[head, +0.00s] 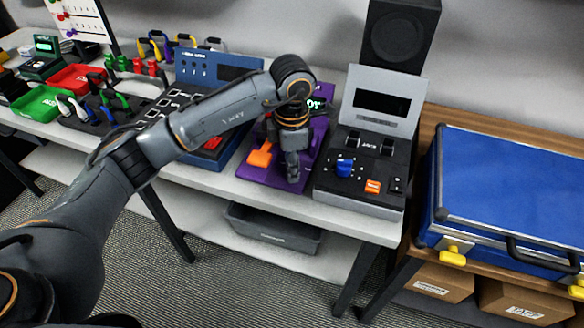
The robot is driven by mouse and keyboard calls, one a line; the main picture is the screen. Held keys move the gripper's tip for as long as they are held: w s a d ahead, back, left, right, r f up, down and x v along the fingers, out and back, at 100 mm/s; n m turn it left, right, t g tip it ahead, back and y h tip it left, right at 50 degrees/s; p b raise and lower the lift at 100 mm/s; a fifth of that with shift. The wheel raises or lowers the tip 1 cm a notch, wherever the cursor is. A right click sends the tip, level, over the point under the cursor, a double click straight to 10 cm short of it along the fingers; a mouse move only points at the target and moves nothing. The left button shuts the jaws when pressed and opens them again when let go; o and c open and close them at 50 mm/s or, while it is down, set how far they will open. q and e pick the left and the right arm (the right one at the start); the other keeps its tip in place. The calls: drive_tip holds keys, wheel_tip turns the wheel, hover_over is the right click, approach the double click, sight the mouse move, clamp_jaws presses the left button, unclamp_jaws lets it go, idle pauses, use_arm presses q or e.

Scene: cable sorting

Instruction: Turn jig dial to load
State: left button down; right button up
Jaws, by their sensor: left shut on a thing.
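The purple jig (258,172) lies on the white bench in the middle of the view. An orange handle (260,155) sits at its left side and a small dark display with green marks (316,103) at its back. My left gripper (293,178) points down onto the right part of the jig. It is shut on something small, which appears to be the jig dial. The fingers and wrist hide the dial, so its setting does not show. My right gripper is out of view.
Right of the jig stands a grey tester (361,190) with a blue knob (344,167) and an orange button. A blue case (505,190) lies farther right. Left are a blue panel device (205,68), coloured cables, a red tray (75,78) and a green tray (40,104).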

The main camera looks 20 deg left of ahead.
use_arm(q)
drive_tip(key=n+b, duration=0.2)
drive_tip(key=n, duration=0.4)
drive_tip(key=shift+n, duration=0.3)
drive_tip(key=n+b, duration=0.1)
drive_tip(key=n, duration=0.5)
idle(0.4)
drive_tip(key=c, duration=1)
unclamp_jaws()
drive_tip(key=shift+c, duration=0.2)
drive_tip(key=shift+r, duration=0.15)
wheel_tip(320, 180, up, 12)
